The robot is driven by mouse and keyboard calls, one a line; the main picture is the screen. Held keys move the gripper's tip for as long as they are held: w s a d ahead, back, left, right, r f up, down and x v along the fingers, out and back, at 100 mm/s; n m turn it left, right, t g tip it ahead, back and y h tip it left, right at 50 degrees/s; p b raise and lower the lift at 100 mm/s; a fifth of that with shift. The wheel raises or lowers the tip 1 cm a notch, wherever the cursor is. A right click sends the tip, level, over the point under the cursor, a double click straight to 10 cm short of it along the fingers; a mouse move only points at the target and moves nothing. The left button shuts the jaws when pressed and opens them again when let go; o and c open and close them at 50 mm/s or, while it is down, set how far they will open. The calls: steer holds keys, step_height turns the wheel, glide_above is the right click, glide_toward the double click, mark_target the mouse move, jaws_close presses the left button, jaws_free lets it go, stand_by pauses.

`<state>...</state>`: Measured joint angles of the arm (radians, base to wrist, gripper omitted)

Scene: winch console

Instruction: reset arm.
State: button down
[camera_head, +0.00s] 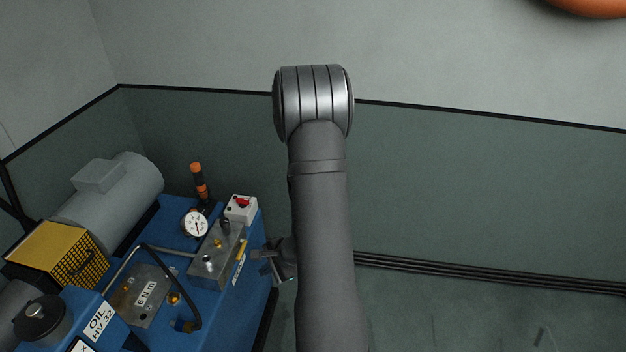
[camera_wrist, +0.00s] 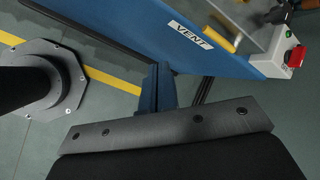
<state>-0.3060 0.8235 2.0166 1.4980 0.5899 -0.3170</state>
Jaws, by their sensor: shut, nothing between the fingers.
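My arm stands upright across the middle of the head view and bends over at a ribbed grey joint near the top. My gripper (camera_head: 275,264) shows as a small dark metal shape to the left of the forearm, beside the right side of the blue winch console (camera_head: 262,300). It is shut and empty. The forearm hides part of it. In the wrist view the blue panel (camera_wrist: 140,28) with its VENT label crosses the top.
The console carries a pressure gauge (camera_head: 195,224), a white box with a red knob (camera_head: 241,208), a metal valve block (camera_head: 216,258), a grey motor (camera_head: 112,198) and a yellow mesh guard (camera_head: 58,255). An orange-topped lamp (camera_head: 198,180) stands behind. The floor right of my arm looks clear.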

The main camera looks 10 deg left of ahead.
steer(key=w+a+f, duration=0.5)
steer(key=w+a, duration=0.3)
steer(key=a, duration=0.1)
steer(key=shift+w+f, duration=0.25)
stand_by(0.7)
